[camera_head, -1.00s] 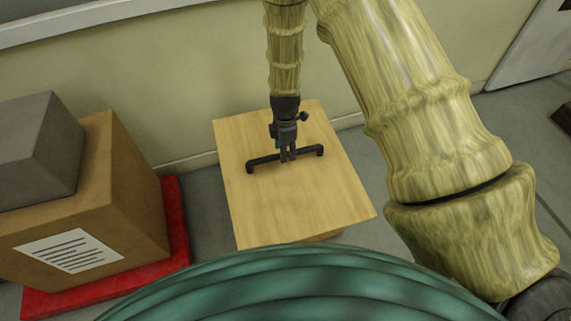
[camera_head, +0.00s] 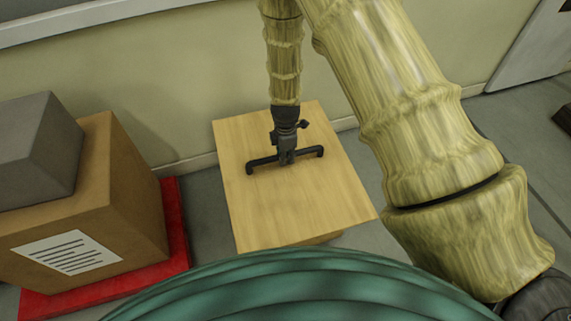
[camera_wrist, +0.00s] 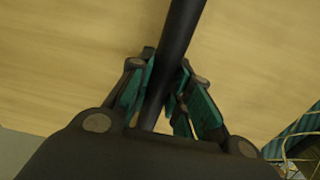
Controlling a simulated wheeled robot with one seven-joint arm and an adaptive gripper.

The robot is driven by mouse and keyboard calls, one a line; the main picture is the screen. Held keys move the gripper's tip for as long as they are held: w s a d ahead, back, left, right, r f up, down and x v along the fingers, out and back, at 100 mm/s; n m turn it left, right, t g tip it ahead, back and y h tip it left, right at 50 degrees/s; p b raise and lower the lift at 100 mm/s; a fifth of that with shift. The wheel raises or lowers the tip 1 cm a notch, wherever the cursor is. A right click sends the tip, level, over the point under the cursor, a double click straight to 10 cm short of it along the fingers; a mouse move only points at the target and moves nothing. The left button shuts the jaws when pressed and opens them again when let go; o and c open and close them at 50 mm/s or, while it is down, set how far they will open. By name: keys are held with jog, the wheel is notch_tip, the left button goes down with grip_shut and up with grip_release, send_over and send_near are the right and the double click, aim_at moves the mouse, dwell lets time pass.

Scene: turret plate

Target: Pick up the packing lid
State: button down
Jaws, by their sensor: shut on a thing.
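The packing lid (camera_head: 290,212) is a light wooden square top with a black bar handle (camera_head: 262,161) across it. It rests level over a wooden box low by the wall. My gripper (camera_head: 287,160) reaches down from above and is shut on the middle of the handle. In the wrist view the dark handle (camera_wrist: 178,40) runs between the two teal-padded fingers of my gripper (camera_wrist: 164,90), with the pale wood of the lid (camera_wrist: 70,60) behind it. Most of the box under the lid is hidden.
At the left a brown carton (camera_head: 140,205) with a white label stands on a red mat (camera_head: 178,235), with a grey block (camera_head: 35,150) on top. The wall (camera_head: 190,80) is close behind the lid. Grey floor (camera_head: 520,130) is free at the right.

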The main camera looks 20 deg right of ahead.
jog(key=shift+r, duration=0.2)
notch_tip(320, 180, up, 2)
jog(key=shift+w+p, duration=0.1)
jog(key=shift+p, duration=0.3)
jog(key=shift+r, duration=0.7)
jog(key=s+a, duration=0.2)
jog(key=s, duration=0.3)
jog(key=s+a+r+p, duration=0.1)
jog(key=s+a, duration=0.1)
jog(key=s, duration=0.2)
jog(key=s+a+p, duration=0.1)
jog(key=s+a, duration=0.1)
jog(key=s, duration=0.3)
jog(key=shift+s+a+r, duration=0.15)
jog(key=shift+s+a, duration=0.15)
jog(key=shift+a, duration=0.05)
jog(key=w+d+r+m, duration=0.2)
jog(key=w+r+m, duration=0.2)
jog(key=r+m, duration=0.25)
jog(key=w+d+r+m+p, duration=0.1)
jog(key=w+r+m, duration=0.2)
jog(key=r+m, duration=0.4)
jog(key=w+d+r+m, duration=0.2)
jog(key=w+r+m, duration=0.25)
jog(key=r, duration=0.35)
jog(key=s+r+p, duration=0.3)
jog(key=r+p, duration=0.2)
jog(key=p, duration=1.4)
jog(key=shift+s+r, duration=0.25)
jog(key=shift+s, duration=0.1)
